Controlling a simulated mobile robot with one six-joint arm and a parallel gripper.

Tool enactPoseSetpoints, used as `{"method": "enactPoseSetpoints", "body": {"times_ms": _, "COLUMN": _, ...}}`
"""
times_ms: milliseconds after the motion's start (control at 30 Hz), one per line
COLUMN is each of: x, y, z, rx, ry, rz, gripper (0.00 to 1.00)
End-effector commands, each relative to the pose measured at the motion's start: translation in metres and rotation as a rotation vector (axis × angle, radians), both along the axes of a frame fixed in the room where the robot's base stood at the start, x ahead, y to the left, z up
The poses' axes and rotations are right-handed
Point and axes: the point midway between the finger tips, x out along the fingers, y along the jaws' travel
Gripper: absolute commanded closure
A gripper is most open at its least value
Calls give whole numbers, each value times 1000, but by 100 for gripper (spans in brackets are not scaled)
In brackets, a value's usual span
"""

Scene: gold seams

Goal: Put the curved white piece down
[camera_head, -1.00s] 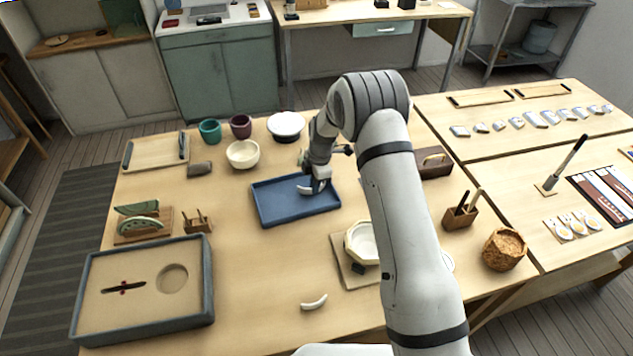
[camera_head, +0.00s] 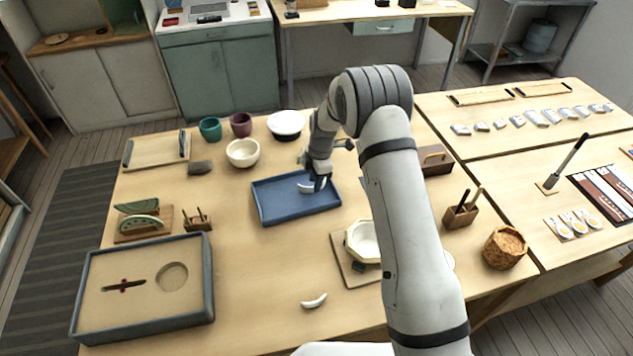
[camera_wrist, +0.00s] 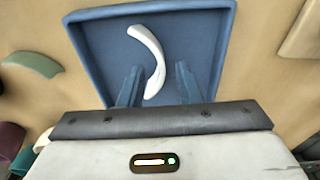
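The curved white piece (camera_head: 308,188) shows in the blue tray (camera_head: 268,213), close to my fingertips. In the wrist view the piece (camera_wrist: 150,55) is a slim white arc over the tray floor, its near end between my two fingers. My gripper (camera_head: 321,184) points down over the right part of the tray. In the wrist view its fingers (camera_wrist: 159,82) stand apart, with a gap seen beside the piece, so it looks open. Whether the piece rests fully on the tray floor is hard to tell.
Another curved white piece (camera_head: 314,301) lies on the table near the front. A faceted white bowl (camera_head: 362,241) on a board stands right of the tray, partly behind my arm. A cream bowl (camera_head: 243,153) stands behind. A sand-filled tray (camera_head: 207,290) is front left.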

Motion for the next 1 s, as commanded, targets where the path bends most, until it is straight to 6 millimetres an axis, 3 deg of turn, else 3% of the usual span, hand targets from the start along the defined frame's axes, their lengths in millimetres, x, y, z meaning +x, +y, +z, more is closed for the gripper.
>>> {"method": "enactPoseSetpoints", "body": {"times_ms": 400, "x": 4, "y": -10, "z": 85, "rx": 1, "ry": -5, "rz": -1, "gripper": 69}}
{"method": "enactPoseSetpoints", "body": {"times_ms": 600, "x": 4, "y": -13, "z": 105, "rx": 0, "ry": -1, "rz": -1, "gripper": 69}}
{"method": "enactPoseSetpoints", "body": {"times_ms": 833, "x": 3, "y": -16, "z": 114, "rx": -1, "ry": -3, "rz": -19, "gripper": 69}}
{"method": "enactPoseSetpoints", "body": {"times_ms": 1000, "x": -15, "y": -33, "z": 149, "rx": -8, "ry": -16, "rz": -165, "gripper": 69}}
